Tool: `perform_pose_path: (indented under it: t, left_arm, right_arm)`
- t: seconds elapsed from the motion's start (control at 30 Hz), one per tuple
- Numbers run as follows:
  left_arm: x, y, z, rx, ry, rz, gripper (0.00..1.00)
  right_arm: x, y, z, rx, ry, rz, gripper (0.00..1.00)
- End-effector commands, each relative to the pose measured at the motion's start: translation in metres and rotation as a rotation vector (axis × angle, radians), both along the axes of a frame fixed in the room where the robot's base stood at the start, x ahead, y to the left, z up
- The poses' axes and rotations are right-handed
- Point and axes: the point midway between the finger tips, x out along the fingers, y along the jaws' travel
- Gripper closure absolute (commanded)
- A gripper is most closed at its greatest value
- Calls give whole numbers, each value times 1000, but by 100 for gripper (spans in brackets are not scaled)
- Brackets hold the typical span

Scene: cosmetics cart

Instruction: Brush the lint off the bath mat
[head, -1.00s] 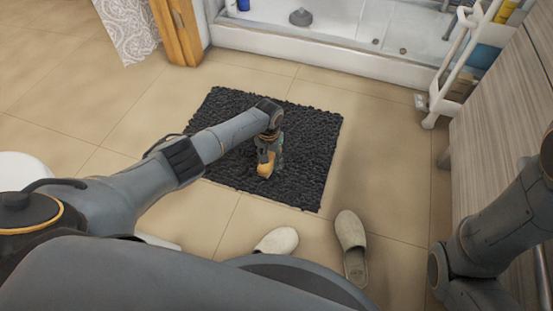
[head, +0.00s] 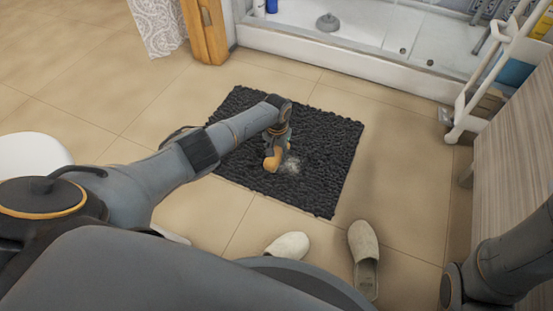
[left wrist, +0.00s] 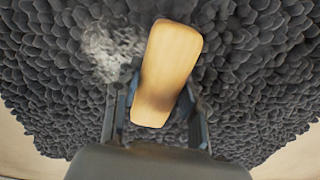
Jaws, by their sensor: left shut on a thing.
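The dark grey, shaggy bath mat (head: 325,180) lies flat on the tiled floor in the head view and fills most of the left wrist view (left wrist: 250,80). A pale patch of lint (head: 291,165) lies on it just right of my left gripper (head: 278,140); it also shows at the upper left of the wrist view (left wrist: 108,50). My left gripper is shut on a wooden brush (left wrist: 168,70), whose tan back faces the wrist camera. The brush (head: 271,160) is low over the mat; its bristles are hidden, so I cannot tell if they touch. My right gripper is not in view.
Two pale slippers (head: 288,245) (head: 363,250) lie on the floor in front of the mat. A white cart frame (head: 470,105) and a wooden cabinet (head: 515,165) stand on the right.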

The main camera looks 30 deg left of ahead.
Motion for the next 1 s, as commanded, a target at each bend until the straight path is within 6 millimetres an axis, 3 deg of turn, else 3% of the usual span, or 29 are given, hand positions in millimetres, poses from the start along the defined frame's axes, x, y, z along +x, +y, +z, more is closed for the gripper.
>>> perform_pose_path:
  t: [0.17,0.6,1.0]
  left_arm:
    - [2,-4,0,-1,1,-1,84]
    - [4,-40,2,-2,0,-2,84]
    - [6,-61,1,-3,-1,-3,84]
  right_arm:
    - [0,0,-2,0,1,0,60]
    - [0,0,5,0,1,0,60]
    - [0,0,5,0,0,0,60]
